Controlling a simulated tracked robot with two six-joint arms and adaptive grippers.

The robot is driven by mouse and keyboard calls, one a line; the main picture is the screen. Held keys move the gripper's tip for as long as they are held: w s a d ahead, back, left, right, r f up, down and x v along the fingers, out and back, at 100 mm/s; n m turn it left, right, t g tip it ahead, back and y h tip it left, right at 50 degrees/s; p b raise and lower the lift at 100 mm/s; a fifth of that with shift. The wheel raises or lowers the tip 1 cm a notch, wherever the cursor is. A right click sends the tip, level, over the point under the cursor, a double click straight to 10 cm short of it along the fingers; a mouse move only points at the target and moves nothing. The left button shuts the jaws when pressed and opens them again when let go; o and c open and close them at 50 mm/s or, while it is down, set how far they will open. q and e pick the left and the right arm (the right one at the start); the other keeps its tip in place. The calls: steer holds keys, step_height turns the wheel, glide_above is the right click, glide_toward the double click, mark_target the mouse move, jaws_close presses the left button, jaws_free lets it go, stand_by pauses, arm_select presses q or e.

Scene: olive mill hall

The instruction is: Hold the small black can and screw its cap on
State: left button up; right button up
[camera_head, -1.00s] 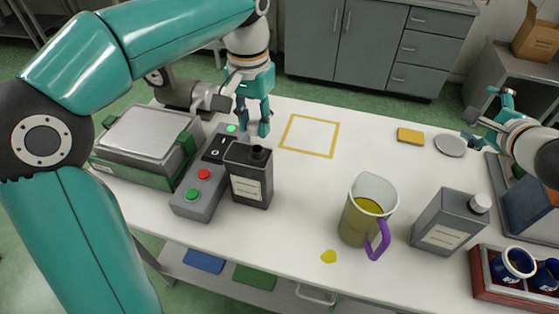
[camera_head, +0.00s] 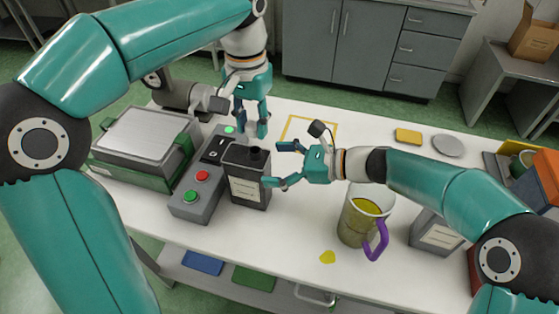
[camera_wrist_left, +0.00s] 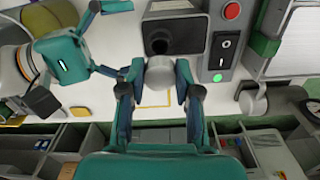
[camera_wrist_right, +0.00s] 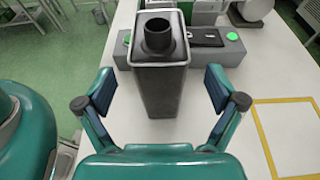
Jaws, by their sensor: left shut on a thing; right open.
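The small black can (camera_head: 248,186) with a pale label stands upright on the table beside the control box. Its round neck is open in the right wrist view (camera_wrist_right: 158,40). My left gripper (camera_head: 250,132) is just behind the can and shut on a light grey cap (camera_wrist_left: 158,76), which shows between its fingers in the left wrist view. The cap is apart from the neck. My right gripper (camera_head: 272,164) is open at the can's right side. In the right wrist view its fingers are spread left and right of the can, with gaps.
A control box (camera_head: 196,196) with buttons stands close left of the can, a scale (camera_head: 145,135) beyond it. A jug (camera_head: 357,222) with yellow liquid stands under my right forearm. A larger grey can (camera_head: 436,238) is partly hidden at right. The table's front middle is mostly clear.

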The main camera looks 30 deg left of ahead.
mark_target(247, 165)
steer(key=shift+x, duration=3.55)
steer(key=shift+c, duration=0.4)
steer(key=shift+f, duration=0.1)
steer(key=c, duration=1.5)
arm_select(q)
steer(key=shift+s+a+r, duration=0.1)
steer(key=shift+a+r, duration=0.1)
steer(key=shift+r, duration=0.45)
steer(key=shift+s+a+r, duration=0.1)
steer(key=shift+a+r, duration=0.1)
steer(key=shift+r, duration=0.45)
arm_select(e)
steer(key=shift+o, duration=0.2)
arm_select(q)
steer(key=shift+f, duration=3.3)
arm_select(e)
steer(key=shift+d+f, duration=0.1)
steer(key=shift+f, duration=0.05)
